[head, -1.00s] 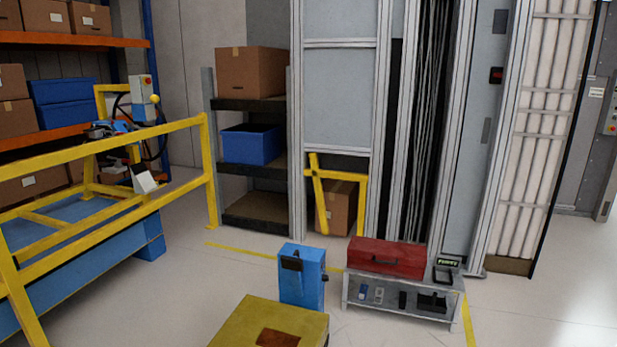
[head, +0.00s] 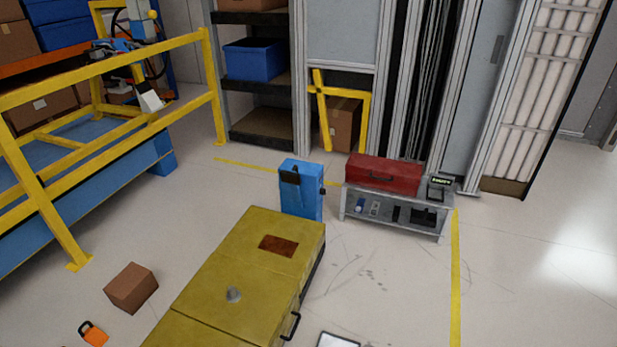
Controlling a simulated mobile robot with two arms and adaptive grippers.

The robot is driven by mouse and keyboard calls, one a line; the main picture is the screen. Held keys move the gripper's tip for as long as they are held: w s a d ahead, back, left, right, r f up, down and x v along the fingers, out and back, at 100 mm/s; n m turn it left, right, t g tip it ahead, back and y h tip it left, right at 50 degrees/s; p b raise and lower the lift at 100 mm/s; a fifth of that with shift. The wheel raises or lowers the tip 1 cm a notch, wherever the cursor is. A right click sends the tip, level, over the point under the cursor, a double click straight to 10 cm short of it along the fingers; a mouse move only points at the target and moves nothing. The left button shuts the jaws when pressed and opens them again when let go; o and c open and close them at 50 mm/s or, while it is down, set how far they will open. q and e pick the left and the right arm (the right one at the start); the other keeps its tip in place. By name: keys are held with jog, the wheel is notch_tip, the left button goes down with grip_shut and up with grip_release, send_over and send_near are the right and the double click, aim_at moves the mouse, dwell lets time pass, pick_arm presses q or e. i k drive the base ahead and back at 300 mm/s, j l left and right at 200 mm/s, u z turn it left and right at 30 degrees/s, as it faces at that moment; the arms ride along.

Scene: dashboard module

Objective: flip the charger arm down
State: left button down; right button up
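A blue upright box (head: 302,200), which looks like the charger, stands on the floor near the middle of the head view, behind the yellow-topped unit. A black part (head: 289,177) sits on the upper front of the blue box. A small dark piece also sticks out at its right side. I cannot tell which of these is the charger arm, or whether it is up or down. Neither of my grippers is in view.
A long yellow-topped unit (head: 237,266) with a side handle fills the lower middle. A grey shelf bench (head: 355,208) with a red toolbox (head: 384,173) stands right of the blue box. A yellow railing (head: 130,62) and a cardboard box (head: 131,287) are left. Floor at right is clear.

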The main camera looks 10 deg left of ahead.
aim_at(292, 176)
jog(key=i+l+z, duration=0.65)
jog(key=l+z, duration=0.15)
jog(key=l, duration=0.2)
jog(key=i+l+z, duration=0.4)
jog(key=i+l, duration=0.1)
jog(key=i, duration=0.4)
jog(key=i+l+u, duration=0.1)
jog(key=i, duration=0.35)
jog(key=i+j+u, duration=0.1)
jog(key=i+u, duration=0.25)
jog(key=u, duration=0.15)
jog(key=i+u, duration=0.3)
jog(key=u, duration=0.2)
jog(key=i+l+u, duration=0.15)
jog(key=i+u, duration=0.2)
jog(key=u, duration=0.15)
jog(key=i+l+u, duration=0.25)
jog(key=u, duration=0.25)
